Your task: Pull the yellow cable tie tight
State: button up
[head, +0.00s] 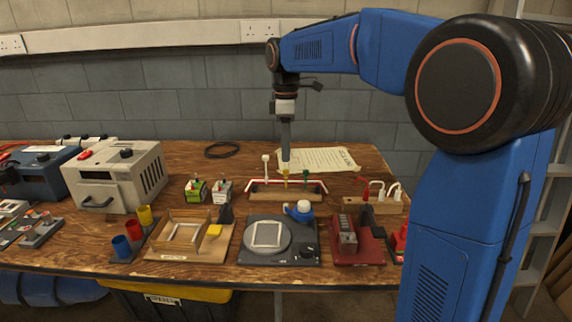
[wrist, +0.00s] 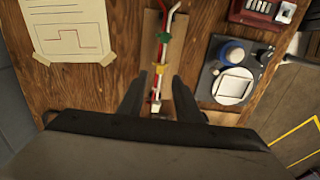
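The yellow cable tie (head: 286,183) is on a red and white cable run (head: 314,183) over a wooden board (head: 288,197) at the back middle of the bench. In the wrist view the yellow tie (wrist: 160,68) lies just beyond and between my fingertips. A green tie (wrist: 163,38) and a white tie (wrist: 156,106) are on the same run, one on each side of it. My gripper (wrist: 159,78) is open with nothing between its fingers. In the head view my gripper (head: 286,164) points down just above the yellow tie. Whether it touches the tie's tail is unclear.
A paper sheet (head: 318,159) lies behind the board. In front are a dark station with a round plate (head: 268,235) and a red block fixture (head: 357,245). A hook stand (head: 380,203) is at right, and two small boxes (head: 208,191) are at left.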

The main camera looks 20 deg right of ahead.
aim_at(286, 170)
jog(key=shift+f, duration=2.75)
grip_shut()
